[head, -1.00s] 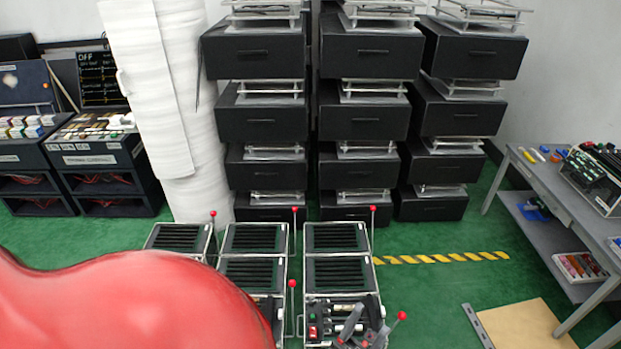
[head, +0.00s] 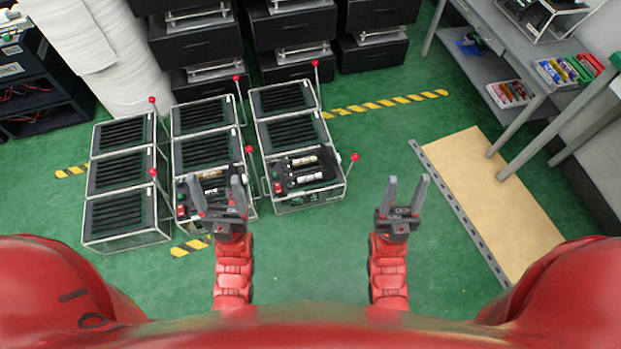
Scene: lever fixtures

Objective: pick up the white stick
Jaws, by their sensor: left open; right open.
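Whitish cylinders lie in the open top of the front right lever box; one white stick (head: 304,160) lies above another, darker-ended white stick (head: 305,179). Another pale stick (head: 210,174) shows partly in the front middle box, behind my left gripper. I cannot tell which one the task names. My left gripper (head: 217,188) is open and empty, its fingers overlapping the front middle box in the view. My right gripper (head: 407,183) is open and empty over green floor, to the right of the boxes.
Lever boxes stand in three columns, with red-knobbed levers such as the right lever (head: 352,168) sticking up. A tan board (head: 490,195) lies on the floor at right beside a grey workbench (head: 520,62). Black drawer units (head: 290,25) stand behind. Green floor (head: 310,240) is clear between my arms.

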